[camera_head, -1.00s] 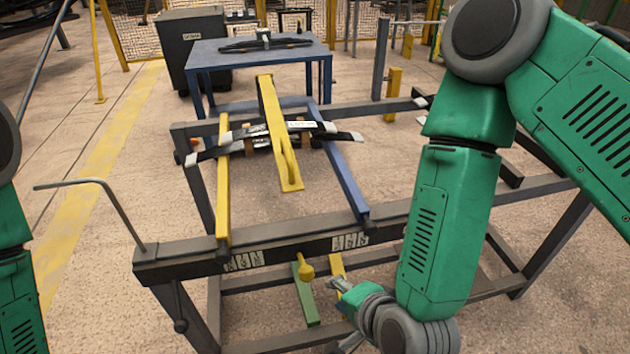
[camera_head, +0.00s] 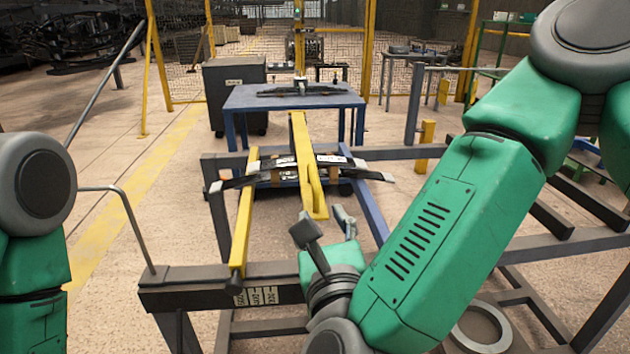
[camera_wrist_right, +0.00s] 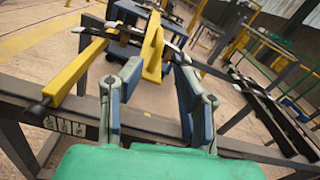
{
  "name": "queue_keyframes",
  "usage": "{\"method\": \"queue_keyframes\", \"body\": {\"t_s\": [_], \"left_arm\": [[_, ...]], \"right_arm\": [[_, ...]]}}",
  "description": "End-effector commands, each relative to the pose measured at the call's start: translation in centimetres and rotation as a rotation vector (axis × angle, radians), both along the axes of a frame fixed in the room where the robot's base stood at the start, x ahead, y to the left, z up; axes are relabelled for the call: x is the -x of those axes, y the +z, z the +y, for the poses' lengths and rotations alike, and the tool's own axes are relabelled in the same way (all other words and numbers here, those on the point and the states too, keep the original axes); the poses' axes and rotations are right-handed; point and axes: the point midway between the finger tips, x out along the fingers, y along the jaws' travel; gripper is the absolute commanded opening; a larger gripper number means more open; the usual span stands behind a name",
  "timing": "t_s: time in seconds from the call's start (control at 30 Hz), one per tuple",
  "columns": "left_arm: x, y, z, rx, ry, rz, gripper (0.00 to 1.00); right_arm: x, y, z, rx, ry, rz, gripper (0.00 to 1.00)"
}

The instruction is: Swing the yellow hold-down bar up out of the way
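The yellow hold-down bar (camera_head: 303,150) lies lengthwise over the dark leaf-spring stack (camera_head: 240,181) on the rack, with a looped handle at its near end. In the right wrist view the bar (camera_wrist_right: 153,50) shows just beyond and between my fingertips. My right gripper (camera_head: 325,228) is at the bar's near end, a little below and in front of it. Its two fingers are spread in the wrist view (camera_wrist_right: 156,72), with nothing between them; I cannot tell whether either touches the bar. My left arm shows at the left edge of the head view, but its gripper is out of frame.
The rack has a yellow rail (camera_head: 243,215) at left, a blue rail (camera_head: 371,210) at right and a dark front beam (camera_head: 200,292). A bent grey rod (camera_head: 130,215) rises at the front left. A blue table (camera_head: 290,98) stands behind.

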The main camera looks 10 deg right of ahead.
Motion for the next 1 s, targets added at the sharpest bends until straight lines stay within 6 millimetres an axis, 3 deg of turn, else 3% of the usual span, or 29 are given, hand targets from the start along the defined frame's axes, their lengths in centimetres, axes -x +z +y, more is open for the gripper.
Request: {"method": "queue_keyframes", "body": {"t_s": [0.5, 0.7, 1.0], "left_arm": [[0.0, -0.7, 0.0, 0.0, 0.0, 0.001, 0.0], [0.0, -0.8, 0.0, 0.0, 0.0, 0.0, 0.0], [0.0, -0.8, 0.0, 0.0, 0.001, 0.001, 0.0]], "right_arm": [[-10.3, 0.0, -0.5, -0.001, -0.001, -0.001, 0.31], [-12.3, -0.1, -0.2, 0.003, 0.001, 0.001, 0.31], [-12.8, -0.1, -0.2, 0.003, 0.003, 0.003, 0.31]]}}
